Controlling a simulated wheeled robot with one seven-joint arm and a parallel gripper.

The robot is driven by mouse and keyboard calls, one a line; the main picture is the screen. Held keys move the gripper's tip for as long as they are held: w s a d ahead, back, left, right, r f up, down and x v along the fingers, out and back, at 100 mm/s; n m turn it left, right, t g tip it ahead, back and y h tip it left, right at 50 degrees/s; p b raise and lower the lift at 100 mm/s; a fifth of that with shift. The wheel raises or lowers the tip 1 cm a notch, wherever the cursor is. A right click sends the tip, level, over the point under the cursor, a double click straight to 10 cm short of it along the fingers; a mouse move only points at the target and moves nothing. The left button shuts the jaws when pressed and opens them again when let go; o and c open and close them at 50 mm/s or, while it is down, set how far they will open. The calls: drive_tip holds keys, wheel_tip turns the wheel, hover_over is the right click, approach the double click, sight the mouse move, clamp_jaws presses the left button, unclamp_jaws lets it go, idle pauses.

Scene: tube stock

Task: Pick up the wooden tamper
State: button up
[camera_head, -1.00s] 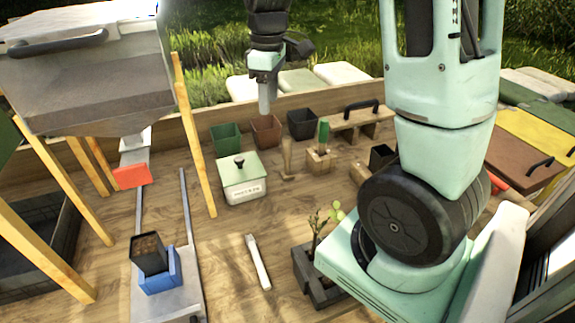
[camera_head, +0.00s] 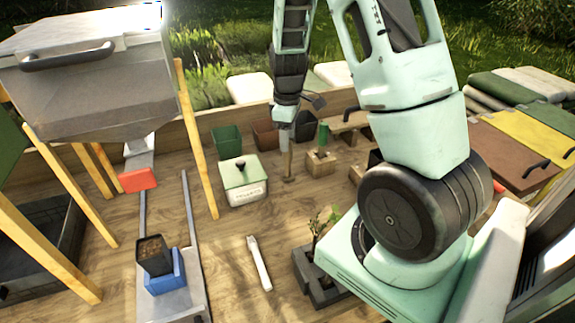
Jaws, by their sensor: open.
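The wooden tamper (camera_head: 288,166) stands upright on the wooden table, just right of the green-lidded box. It is a thin light-brown stick with a small foot. My gripper (camera_head: 284,138) points down directly over the tamper, its tip at or just above the tamper's top in this view. The gripper is open. The view is too small to tell whether the fingers are around the tamper's top or still above it.
The green-lidded box (camera_head: 242,184) stands close on the left. Green (camera_head: 227,139) and brown (camera_head: 265,134) pots stand behind. The table in front is clear around a white-handled tool (camera_head: 260,263).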

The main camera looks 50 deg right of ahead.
sight(287, 161)
drive_tip(key=shift+f+p, duration=0.75)
drive_tip(key=shift+f, duration=1.7)
clamp_jaws()
